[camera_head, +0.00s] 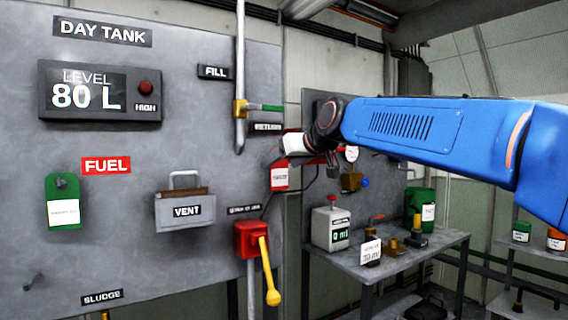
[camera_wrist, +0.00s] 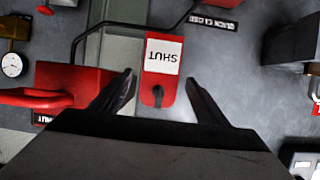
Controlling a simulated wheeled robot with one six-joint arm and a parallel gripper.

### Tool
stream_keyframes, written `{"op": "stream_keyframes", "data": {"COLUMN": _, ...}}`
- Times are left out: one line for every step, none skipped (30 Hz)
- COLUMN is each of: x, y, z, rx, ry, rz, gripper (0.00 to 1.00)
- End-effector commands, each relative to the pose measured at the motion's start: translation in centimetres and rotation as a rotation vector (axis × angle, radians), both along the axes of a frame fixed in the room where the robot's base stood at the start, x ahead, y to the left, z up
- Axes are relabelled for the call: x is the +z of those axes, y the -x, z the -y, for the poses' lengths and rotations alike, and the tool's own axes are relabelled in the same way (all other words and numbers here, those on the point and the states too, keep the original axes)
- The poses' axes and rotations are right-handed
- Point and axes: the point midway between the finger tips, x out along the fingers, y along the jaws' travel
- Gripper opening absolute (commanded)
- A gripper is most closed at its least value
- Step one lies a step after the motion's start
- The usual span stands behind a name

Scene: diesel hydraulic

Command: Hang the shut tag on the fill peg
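The shut tag is red with a white SHUT label. It hangs at the right edge of the grey panel in the head view (camera_head: 279,179), below my gripper (camera_head: 277,158). In the wrist view the shut tag (camera_wrist: 161,58) appears upside down, with a dark peg at its holed end. My gripper (camera_wrist: 159,80) is open, with one finger on each side of the tag and visible gaps. The FILL label (camera_head: 215,72) is on the panel's upper right, left of a vertical pipe with a green-handled valve (camera_head: 258,107). I cannot make out the fill peg.
A red box with a yellow lever (camera_head: 265,255) stands below the tag. A grey VENT box (camera_head: 185,210) juts from the panel. A green tag (camera_head: 63,203) hangs at left. A bench (camera_head: 400,262) with instruments stands at right.

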Motion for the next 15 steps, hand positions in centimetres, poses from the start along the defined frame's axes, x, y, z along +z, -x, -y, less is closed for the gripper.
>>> {"op": "stream_keyframes", "data": {"x": 0.0, "y": 0.0, "z": 0.0, "rx": 0.0, "ry": 0.0, "rz": 0.0, "gripper": 0.68}}
{"op": "stream_keyframes", "data": {"x": 0.0, "y": 0.0, "z": 0.0, "rx": 0.0, "ry": 0.0, "rz": 0.0, "gripper": 0.68}}
{"op": "stream_keyframes", "data": {"x": 0.0, "y": 0.0, "z": 0.0, "rx": 0.0, "ry": 0.0, "rz": 0.0, "gripper": 0.68}}
{"op": "stream_keyframes", "data": {"x": 0.0, "y": 0.0, "z": 0.0, "rx": 0.0, "ry": 0.0, "rz": 0.0, "gripper": 0.68}}
{"op": "stream_keyframes", "data": {"x": 0.1, "y": 0.1, "z": 0.1, "rx": 0.0, "ry": 0.0, "rz": 0.0, "gripper": 0.68}}
{"op": "stream_keyframes", "data": {"x": 0.1, "y": 0.2, "z": 0.1, "rx": 0.0, "ry": 0.0, "rz": 0.0, "gripper": 0.68}}
{"op": "stream_keyframes", "data": {"x": 0.2, "y": 0.4, "z": 0.2, "rx": 0.0, "ry": -0.001, "rz": 0.001, "gripper": 0.68}}
{"op": "stream_keyframes", "data": {"x": 0.3, "y": 0.5, "z": 0.4, "rx": 0.0, "ry": -0.001, "rz": 0.001, "gripper": 0.68}}
{"op": "stream_keyframes", "data": {"x": 0.5, "y": 0.9, "z": 0.6, "rx": 0.0, "ry": -0.001, "rz": 0.001, "gripper": 0.68}}
{"op": "stream_keyframes", "data": {"x": 0.6, "y": 1.1, "z": 0.8, "rx": 0.0, "ry": -0.001, "rz": 0.001, "gripper": 0.68}}
{"op": "stream_keyframes", "data": {"x": 0.8, "y": 1.5, "z": 1.0, "rx": 0.0, "ry": -0.001, "rz": 0.001, "gripper": 0.68}}
{"op": "stream_keyframes", "data": {"x": 1.1, "y": 2.0, "z": 1.4, "rx": 0.0, "ry": -0.001, "rz": 0.002, "gripper": 0.68}}
{"op": "stream_keyframes", "data": {"x": 1.3, "y": 2.5, "z": 1.6, "rx": 0.0, "ry": -0.002, "rz": 0.002, "gripper": 0.68}}
{"op": "stream_keyframes", "data": {"x": 1.5, "y": 2.9, "z": 1.9, "rx": 0.0, "ry": -0.002, "rz": 0.002, "gripper": 0.68}}
{"op": "stream_keyframes", "data": {"x": 1.8, "y": 3.5, "z": 2.4, "rx": 0.0, "ry": -0.002, "rz": 0.002, "gripper": 0.68}}
